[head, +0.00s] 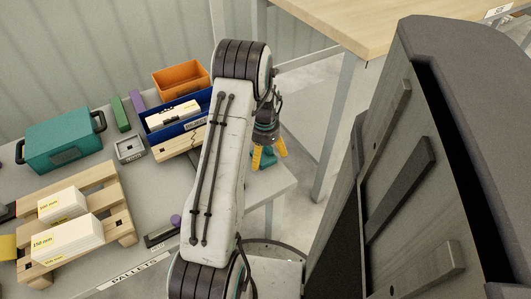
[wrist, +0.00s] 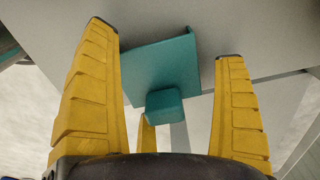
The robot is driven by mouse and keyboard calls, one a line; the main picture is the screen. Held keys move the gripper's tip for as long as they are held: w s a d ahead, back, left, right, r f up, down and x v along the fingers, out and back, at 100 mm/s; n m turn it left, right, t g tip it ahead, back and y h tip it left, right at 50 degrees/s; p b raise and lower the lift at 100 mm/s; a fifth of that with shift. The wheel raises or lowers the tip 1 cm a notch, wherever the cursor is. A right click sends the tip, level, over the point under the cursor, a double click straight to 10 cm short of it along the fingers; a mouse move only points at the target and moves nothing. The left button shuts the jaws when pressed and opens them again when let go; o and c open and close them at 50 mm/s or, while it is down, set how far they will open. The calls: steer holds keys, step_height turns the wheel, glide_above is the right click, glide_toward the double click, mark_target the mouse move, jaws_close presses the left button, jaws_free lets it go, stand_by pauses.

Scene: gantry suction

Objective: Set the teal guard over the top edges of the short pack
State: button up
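The teal guard (wrist: 160,65) is an angled plate with a block-shaped grip (wrist: 164,106), seen close up in the wrist view. A bit of it shows below my gripper in the head view (head: 266,160). My gripper (wrist: 163,40) has its yellow fingers spread, with the guard's grip between them. I see gaps between the side fingers and the grip; a third finger is partly hidden behind it. In the head view my gripper (head: 269,158) points down near the table's right end. Two white packs, a rear one (head: 62,204) and a front one (head: 68,240), lie on the wooden pallet.
The pallet (head: 122,222) stands at the table's left. Behind it are a teal box with handles (head: 62,140), a blue bin (head: 158,124), an orange bin (head: 181,79) and a small grey box (head: 129,148). A dark slatted structure (head: 420,170) rises at the right.

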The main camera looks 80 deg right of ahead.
steer(key=c, duration=0.8)
steer(key=shift+r, duration=0.1)
